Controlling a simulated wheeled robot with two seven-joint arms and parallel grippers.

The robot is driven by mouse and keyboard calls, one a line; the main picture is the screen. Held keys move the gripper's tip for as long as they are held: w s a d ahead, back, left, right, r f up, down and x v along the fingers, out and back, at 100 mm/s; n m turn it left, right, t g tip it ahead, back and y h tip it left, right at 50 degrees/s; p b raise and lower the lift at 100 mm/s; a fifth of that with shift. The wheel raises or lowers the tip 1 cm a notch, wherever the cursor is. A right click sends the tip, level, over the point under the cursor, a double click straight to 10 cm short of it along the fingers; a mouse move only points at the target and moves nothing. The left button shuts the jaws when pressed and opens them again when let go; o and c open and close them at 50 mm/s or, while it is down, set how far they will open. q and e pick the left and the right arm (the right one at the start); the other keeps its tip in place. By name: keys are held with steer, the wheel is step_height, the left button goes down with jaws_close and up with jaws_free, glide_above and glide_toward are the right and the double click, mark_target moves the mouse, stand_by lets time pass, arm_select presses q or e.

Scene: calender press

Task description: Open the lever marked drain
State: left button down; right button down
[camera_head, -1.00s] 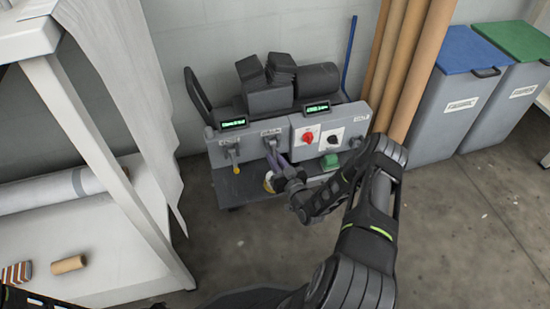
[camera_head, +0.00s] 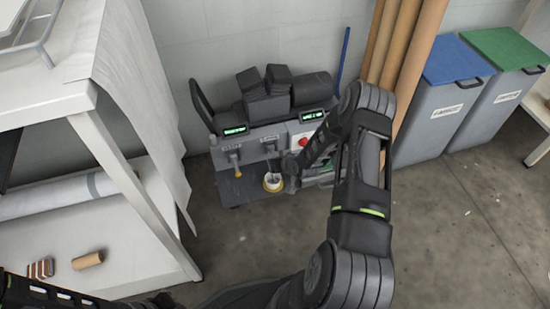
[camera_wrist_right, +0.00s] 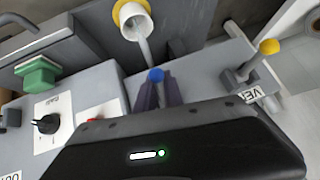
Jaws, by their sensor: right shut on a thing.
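The grey machine panel (camera_head: 250,148) carries levers and dials. In the right wrist view, the blue-tipped lever (camera_wrist_right: 155,75) sits between the purple fingers of my right gripper (camera_wrist_right: 160,88), which are shut on it. A yellow-tipped lever (camera_wrist_right: 268,48) stands apart to the right, with a partly visible label beginning "VE". It also shows in the head view (camera_head: 237,172). No drain marking can be read; any label at the blue-tipped lever is hidden. In the head view my right wrist hides the fingers.
A white cup with a yellow rim (camera_head: 272,183) stands by the blue-tipped lever. The panel also has a red knob (camera_head: 302,141) and a black dial (camera_wrist_right: 47,123). A white table (camera_head: 130,170) stands left; brown tubes (camera_head: 408,45) and grey bins (camera_head: 432,118) stand right.

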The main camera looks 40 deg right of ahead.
steer(key=shift+s+a+r+g+y+p, duration=0.15)
steer(key=shift+r+g+y, duration=0.1)
steer(key=shift+g, duration=0.3)
steer(key=shift+s+r+g+y+p, duration=0.1)
steer(key=shift+r+g+y+p, duration=0.1)
steer(key=shift+g, duration=0.35)
steer(key=shift+s+g, duration=0.15)
steer(key=shift+g, duration=0.15)
steer(key=c, duration=1.7)
jaws_free()
steer(key=shift+a, duration=0.1)
steer(key=shift+c, duration=0.2)
steer(key=shift+o, duration=1.3)
steer(key=shift+r, duration=0.1)
